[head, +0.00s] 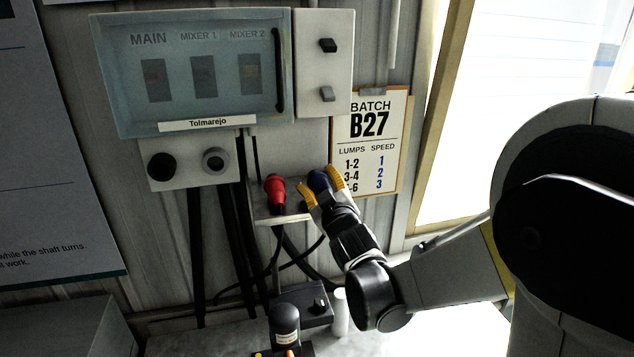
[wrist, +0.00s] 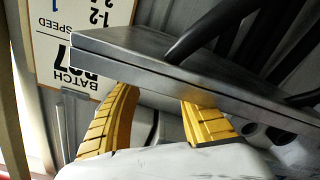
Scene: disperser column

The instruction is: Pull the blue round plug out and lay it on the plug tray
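The blue round plug (head: 318,182) shows in the head view at the right end of the light socket shelf, just right of the red plug (head: 275,190). My gripper (head: 322,184) has its two yellow fingers spread, one on each side of the blue plug. Whether they touch it is unclear. In the wrist view, my gripper (wrist: 158,118) shows its fingers wide apart beside a grey metal shelf edge (wrist: 180,80). The blue plug is not visible there. I cannot make out the plug tray in either view.
A batch notice (head: 372,140) hangs behind my gripper. A switch cabinet (head: 195,70) is above left, with black cables below. On the bench stand a dark control box (head: 300,302), a white cylinder (head: 341,312) and a black labelled cylinder (head: 285,325).

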